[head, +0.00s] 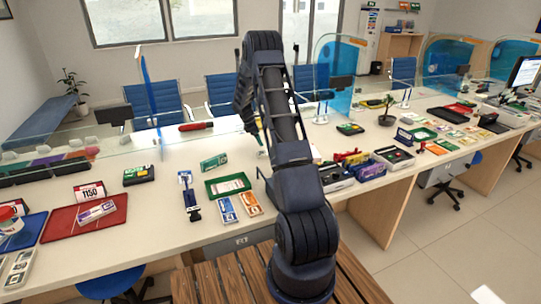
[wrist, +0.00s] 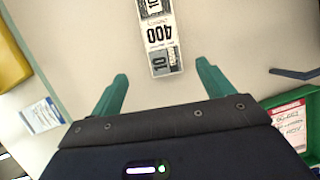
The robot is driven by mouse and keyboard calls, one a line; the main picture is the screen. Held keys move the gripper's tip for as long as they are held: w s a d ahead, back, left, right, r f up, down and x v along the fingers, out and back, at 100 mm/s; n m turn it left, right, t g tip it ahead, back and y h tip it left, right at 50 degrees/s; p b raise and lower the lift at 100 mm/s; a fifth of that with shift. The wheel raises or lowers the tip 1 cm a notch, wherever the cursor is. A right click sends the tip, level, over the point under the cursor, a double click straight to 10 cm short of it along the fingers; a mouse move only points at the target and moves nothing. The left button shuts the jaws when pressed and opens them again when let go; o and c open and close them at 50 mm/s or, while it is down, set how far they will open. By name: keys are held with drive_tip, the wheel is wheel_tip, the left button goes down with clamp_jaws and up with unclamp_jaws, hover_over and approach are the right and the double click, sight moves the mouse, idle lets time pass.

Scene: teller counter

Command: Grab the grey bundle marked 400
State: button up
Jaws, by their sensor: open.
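The pale grey-and-white bundle marked 400 (wrist: 160,33) lies on the counter at the top centre of the wrist view. It also bears a dark band and the number 10, and its far end runs out of the frame. My gripper (wrist: 162,70) is open, its two green fingers spread to either side of the bundle's near end, with nothing held. I cannot tell the height of the fingertips above the counter. In the head view I cannot make out the bundle; my own arm covers the middle of the counter.
In the wrist view a green tray (wrist: 298,97) is at right, a thin dark-blue piece (wrist: 295,73) above it, a yellow object (wrist: 10,62) and a white-blue card (wrist: 40,116) at left. In the head view, a glass screen (head: 100,140) stands along the counter's back left.

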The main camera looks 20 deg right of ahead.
sight(266, 153)
drive_tip(key=x, duration=0.9)
drive_tip(key=shift+s+a, duration=0.15)
drive_tip(key=shift+s, duration=0.1)
drive_tip(key=c, duration=1.1)
drive_tip(key=shift+r, duration=0.1)
